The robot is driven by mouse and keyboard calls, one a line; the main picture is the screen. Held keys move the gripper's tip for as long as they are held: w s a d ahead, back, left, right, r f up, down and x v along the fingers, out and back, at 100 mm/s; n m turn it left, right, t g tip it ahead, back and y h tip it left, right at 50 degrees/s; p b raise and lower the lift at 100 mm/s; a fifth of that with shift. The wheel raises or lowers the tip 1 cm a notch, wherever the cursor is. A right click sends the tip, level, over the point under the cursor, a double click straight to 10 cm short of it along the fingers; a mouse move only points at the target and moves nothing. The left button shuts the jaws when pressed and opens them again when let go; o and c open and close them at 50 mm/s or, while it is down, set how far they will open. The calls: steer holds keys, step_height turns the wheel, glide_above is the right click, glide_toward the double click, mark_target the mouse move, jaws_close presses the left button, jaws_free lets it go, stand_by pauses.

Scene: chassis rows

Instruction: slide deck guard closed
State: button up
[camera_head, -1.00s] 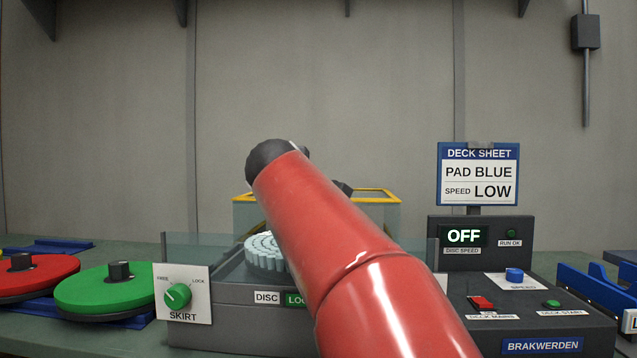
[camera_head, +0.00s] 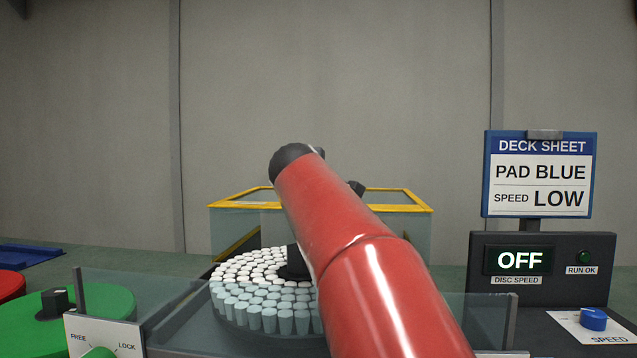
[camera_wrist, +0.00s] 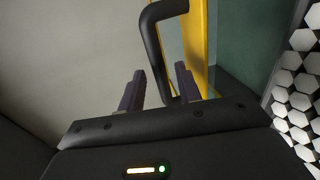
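The deck guard (camera_head: 415,236), a clear box with yellow edges, stands behind the deck in the head view. Its yellow edge (camera_wrist: 196,45) and black bent handle (camera_wrist: 151,50) show in the wrist view. My gripper (camera_wrist: 158,74) is open, with its two dark fingers apart on either side of the handle bar. The bar lies closer to the right finger, and I cannot tell whether they touch. The round disc (camera_head: 250,290) of pale pads sits on the deck in front of the guard, uncovered from above. My red arm hides the handle and most of the gripper in the head view.
A low clear skirt (camera_head: 125,292) edges the deck. The deck sheet (camera_head: 540,172) reads PAD BLUE, SPEED LOW, above a panel (camera_head: 480,245) showing OFF. A green disc (camera_head: 110,303) lies at left, and a blue speed knob (camera_head: 593,318) is at right.

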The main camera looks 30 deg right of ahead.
steer(key=shift+p+x, duration=0.3)
steer(key=shift+x, duration=1.4)
jaws_close()
